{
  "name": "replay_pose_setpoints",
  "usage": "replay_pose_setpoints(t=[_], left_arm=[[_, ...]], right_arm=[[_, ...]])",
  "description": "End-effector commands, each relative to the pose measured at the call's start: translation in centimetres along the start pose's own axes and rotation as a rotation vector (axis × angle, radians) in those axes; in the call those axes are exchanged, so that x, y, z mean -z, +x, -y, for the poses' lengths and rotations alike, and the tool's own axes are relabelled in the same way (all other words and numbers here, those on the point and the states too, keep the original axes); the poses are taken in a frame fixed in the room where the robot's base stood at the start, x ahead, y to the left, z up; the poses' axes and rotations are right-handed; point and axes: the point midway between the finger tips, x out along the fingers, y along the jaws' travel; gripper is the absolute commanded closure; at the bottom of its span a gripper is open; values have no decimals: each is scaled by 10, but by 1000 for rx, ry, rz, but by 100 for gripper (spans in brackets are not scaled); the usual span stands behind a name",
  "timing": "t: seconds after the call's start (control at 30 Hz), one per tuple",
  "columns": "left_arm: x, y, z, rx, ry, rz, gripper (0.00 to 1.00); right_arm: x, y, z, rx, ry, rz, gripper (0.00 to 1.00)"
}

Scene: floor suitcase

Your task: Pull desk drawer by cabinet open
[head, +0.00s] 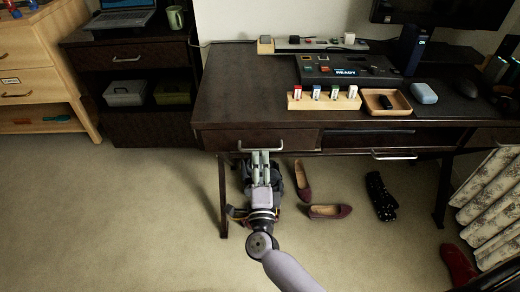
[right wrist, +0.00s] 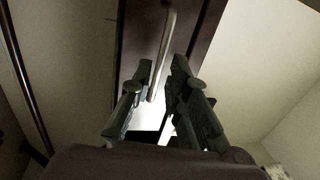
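The dark desk (head: 235,95) has a left drawer (head: 225,139), the one nearer the dark cabinet (head: 125,58); its front looks flush with the desk. Its pale bar handle (head: 276,148) also shows in the right wrist view (right wrist: 168,38). My right gripper (head: 261,153) is at this handle, coming from below and in front. In the right wrist view its fingers (right wrist: 163,68) are apart, with the bar running between their tips and a gap visible. Whether either finger touches the bar cannot be told. My left gripper is not in view.
Another desk drawer handle (head: 394,156) sits farther right, below a dark recess; that drawer may stand partly out. Shoes (head: 303,181) and a dark spotted item (head: 381,196) lie under the desk. The carpet (head: 130,215) at the left is clear.

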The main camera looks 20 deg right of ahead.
Motion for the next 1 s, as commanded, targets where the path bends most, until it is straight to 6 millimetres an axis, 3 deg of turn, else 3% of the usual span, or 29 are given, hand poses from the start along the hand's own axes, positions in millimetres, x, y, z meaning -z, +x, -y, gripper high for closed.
replay_pose_setpoints(t=[0.1,0.3,0.63,0.87,1.0], left_arm=[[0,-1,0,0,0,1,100],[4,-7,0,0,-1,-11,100],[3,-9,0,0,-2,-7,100],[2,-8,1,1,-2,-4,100],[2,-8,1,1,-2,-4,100]], right_arm=[[0,22,0,3,0,-1,84],[0,40,0,0,-1,0,84],[0,44,0,0,-1,0,84],[0,43,0,0,-1,0,99],[0,43,0,0,-1,0,100]])
